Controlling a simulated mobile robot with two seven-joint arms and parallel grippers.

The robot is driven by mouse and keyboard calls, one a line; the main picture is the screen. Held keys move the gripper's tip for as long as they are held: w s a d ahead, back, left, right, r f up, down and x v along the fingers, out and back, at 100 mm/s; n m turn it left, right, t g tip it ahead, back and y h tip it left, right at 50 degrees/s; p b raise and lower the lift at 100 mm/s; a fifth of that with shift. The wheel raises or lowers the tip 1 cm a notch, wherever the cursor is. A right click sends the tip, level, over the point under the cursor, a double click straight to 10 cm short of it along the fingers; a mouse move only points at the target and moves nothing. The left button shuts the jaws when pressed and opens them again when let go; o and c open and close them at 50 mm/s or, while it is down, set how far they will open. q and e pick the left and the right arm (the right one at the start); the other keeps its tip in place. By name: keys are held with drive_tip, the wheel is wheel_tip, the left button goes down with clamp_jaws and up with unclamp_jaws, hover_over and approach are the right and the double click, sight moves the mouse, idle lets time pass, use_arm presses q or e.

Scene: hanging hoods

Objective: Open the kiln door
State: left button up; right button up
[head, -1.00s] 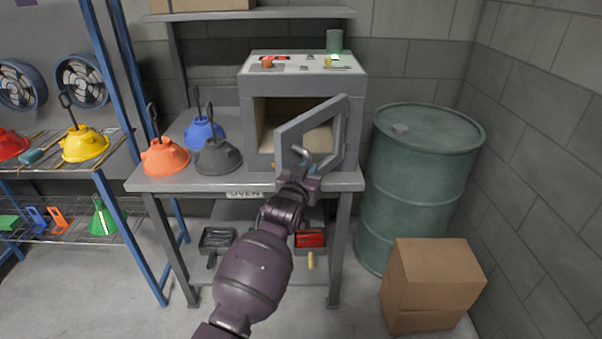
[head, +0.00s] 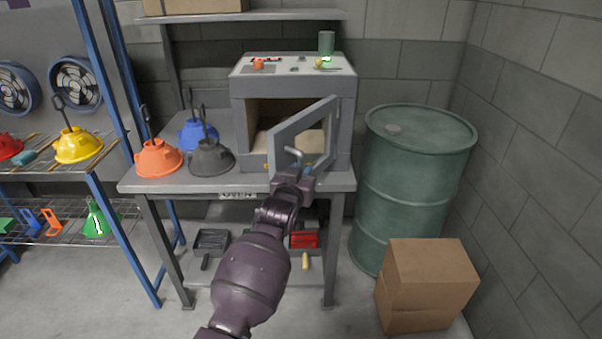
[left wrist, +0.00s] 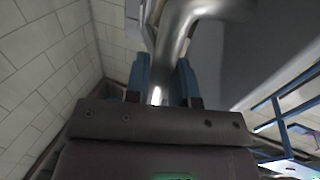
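The grey kiln (head: 341,115) stands on the table with its dark chamber partly exposed. Its door (head: 284,137) is partly open, swung out toward me from the right side of the opening. The bent metal handle (head: 294,154) sticks out from the door's front. My left gripper (head: 297,176) is at this handle. In the left wrist view the blue fingers (left wrist: 160,82) stand on both sides of the shiny handle (left wrist: 172,40) and appear closed on it; the exact contact is partly hidden. My right gripper is in neither view.
Orange (head: 158,160), blue and dark grey hoods stand left of the kiln on the table (head: 190,184). A green drum (head: 412,190) and a cardboard box (head: 428,280) stand to the right. A rack with blue posts (head: 122,215) is at left.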

use_arm(q)
drive_tip(key=o, duration=0.3)
drive_tip(key=p+v, duration=0.1)
drive_tip(key=v, duration=0.9)
drive_tip(key=shift+s+a, duration=0.15)
drive_tip(key=shift+s, duration=0.2)
